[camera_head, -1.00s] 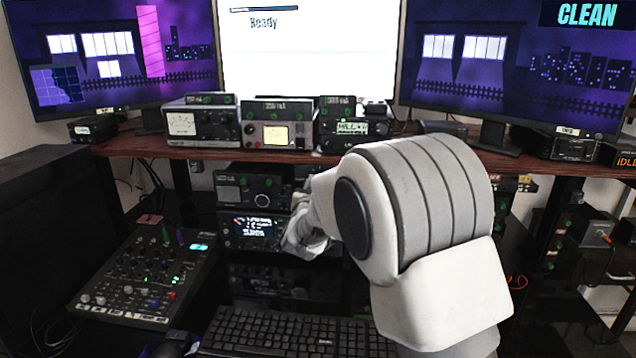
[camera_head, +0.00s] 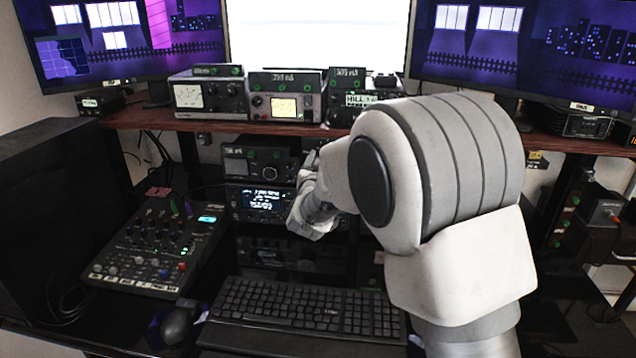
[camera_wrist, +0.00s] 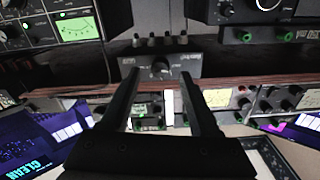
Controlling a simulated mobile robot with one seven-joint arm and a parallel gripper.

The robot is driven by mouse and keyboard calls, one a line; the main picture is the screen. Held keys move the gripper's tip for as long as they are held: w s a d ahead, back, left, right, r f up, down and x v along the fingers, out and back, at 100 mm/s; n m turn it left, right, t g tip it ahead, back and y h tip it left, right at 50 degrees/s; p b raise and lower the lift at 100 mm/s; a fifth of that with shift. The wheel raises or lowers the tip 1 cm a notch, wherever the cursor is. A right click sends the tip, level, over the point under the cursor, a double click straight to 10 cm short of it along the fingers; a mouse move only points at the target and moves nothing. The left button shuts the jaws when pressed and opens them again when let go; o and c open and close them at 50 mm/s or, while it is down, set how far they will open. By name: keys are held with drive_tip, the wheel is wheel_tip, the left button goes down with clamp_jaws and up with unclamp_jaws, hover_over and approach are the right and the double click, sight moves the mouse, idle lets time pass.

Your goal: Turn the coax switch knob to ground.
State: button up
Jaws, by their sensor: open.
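In the wrist view, which looks upside down, a small dark box with a round knob (camera_wrist: 160,68) and several posts along its edge appears to be the coax switch (camera_wrist: 185,68). It sits against the wooden shelf edge. My gripper (camera_wrist: 161,72) is open. Its two dark fingers reach up the picture on either side of the knob, with a gap showing at each side; I cannot tell whether they are level with it in depth. The knob's pointer and labels are too small to read. In the head view my arm hides the switch and fingers.
Radios and meters (camera_head: 285,100) stand on the wooden shelf (camera_head: 230,127). More radios (camera_head: 258,160) sit below it, close to my arm. A mixer (camera_head: 155,245), a keyboard (camera_head: 305,308) and a mouse (camera_head: 175,325) are on the desk. Monitors (camera_head: 120,40) stand behind.

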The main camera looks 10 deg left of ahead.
drive_tip(key=s, duration=1.5)
drive_tip(key=shift+a+p, duration=0.25)
drive_tip(key=shift+p, duration=0.2)
drive_tip(key=shift+r, duration=0.1)
drive_tip(key=s+d+n+g+p, duration=0.1)
drive_tip(key=s+d+g, duration=0.5)
drive_tip(key=s+d, duration=0.55)
drive_tip(key=s+d+n+g, duration=0.1)
drive_tip(key=s+d+g, duration=0.65)
drive_tip(key=s, duration=0.75)
wheel_tip(320, 180, up, 12)
drive_tip(key=d+t+p, duration=0.1)
drive_tip(key=p, duration=1.1)
drive_tip(key=shift+w+d+f+y, duration=0.15)
drive_tip(key=shift+d+f+y, duration=0.05)
drive_tip(key=shift+d+y, duration=0.1)
